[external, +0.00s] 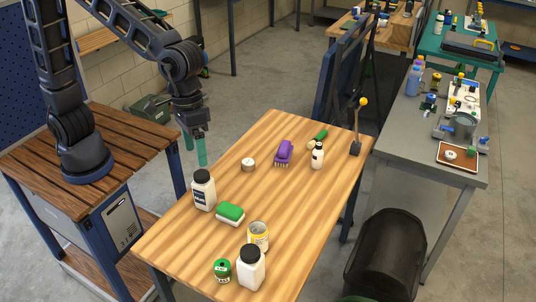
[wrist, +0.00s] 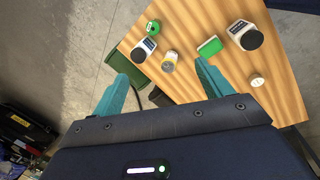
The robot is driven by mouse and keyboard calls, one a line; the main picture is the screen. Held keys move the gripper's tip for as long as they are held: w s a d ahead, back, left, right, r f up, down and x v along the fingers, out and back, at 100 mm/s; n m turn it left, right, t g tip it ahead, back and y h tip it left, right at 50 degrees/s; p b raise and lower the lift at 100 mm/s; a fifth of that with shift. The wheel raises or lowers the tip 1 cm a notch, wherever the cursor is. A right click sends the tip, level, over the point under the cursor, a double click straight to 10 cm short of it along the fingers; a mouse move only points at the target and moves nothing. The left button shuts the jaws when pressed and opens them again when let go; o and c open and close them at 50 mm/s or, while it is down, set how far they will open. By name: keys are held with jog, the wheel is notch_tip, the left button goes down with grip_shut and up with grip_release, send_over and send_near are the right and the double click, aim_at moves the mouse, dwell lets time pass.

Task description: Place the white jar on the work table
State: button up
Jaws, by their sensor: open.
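Two white jars with black lids stand upright on the wooden table. One jar (external: 204,191), with a dark label, is at the table's left edge; it also shows in the wrist view (wrist: 236,27). The other jar (external: 251,269) is at the near end, also in the wrist view (wrist: 150,44). I cannot tell which one is the task's jar. My gripper (external: 195,150) is open and empty, raised near the table's left side, above and behind the labelled jar. Its teal fingers (wrist: 162,70) are apart in the wrist view. Neither jar is touched.
A cluttered grey bench (external: 405,135) stands right.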

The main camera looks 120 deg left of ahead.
jog(key=s+a+r+m+t, duration=0.1)
jog(key=s+r+m, duration=0.25)
jog(key=s, duration=0.55)
jog(key=s+r+m, duration=0.2)
jog(key=s+r, duration=0.2)
jog(key=s, duration=0.4)
jog(key=s+a+f+m+t+y, duration=0.1)
jog(key=s+m, duration=0.5)
jog(key=s, duration=1.2)
jog(key=shift+f+t+y, duration=0.2)
jog(key=shift+t+y, duration=0.1)
jog(key=shift+t, duration=0.2)
